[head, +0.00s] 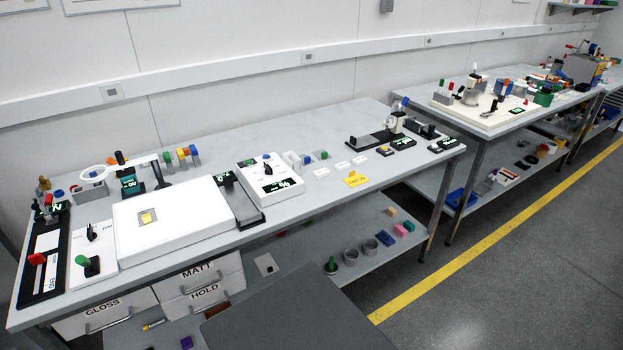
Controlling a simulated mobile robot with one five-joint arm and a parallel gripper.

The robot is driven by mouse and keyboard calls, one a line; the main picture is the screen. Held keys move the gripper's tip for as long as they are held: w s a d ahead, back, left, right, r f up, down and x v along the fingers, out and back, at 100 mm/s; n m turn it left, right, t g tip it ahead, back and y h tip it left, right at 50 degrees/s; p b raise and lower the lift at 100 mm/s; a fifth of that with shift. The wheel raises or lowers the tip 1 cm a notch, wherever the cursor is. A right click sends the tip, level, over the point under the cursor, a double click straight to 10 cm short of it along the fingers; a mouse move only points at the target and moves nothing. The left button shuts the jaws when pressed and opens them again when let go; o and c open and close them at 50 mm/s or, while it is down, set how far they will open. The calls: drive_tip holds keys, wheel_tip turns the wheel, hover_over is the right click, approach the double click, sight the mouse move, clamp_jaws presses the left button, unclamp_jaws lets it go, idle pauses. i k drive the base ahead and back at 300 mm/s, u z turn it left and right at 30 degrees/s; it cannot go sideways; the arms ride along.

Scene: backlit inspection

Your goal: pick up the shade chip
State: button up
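A small yellow square piece (147,217) lies in a grey-framed patch on the large white light box (185,234), on the left part of the near bench. It may be the shade chip, but it is too small to be sure. A yellow tag with lettering (355,180) stands farther right on the same bench, and small white labelled cards (341,166) lie behind it. My gripper is not in view.
The near bench (300,222) has a black-and-white panel with red and green knobs at its left end. A white instrument (270,180) stands mid-bench. Drawers marked GLOSS, MATT and HOLD (205,290) sit below. Open floor (530,250) lies right, past a yellow line.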

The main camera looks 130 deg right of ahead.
sight(343, 166)
drive_tip(key=z, duration=0.05)
drive_tip(key=i, duration=2.1)
drive_tip(key=z, duration=5.15)
drive_tip(key=i, duration=1.7)
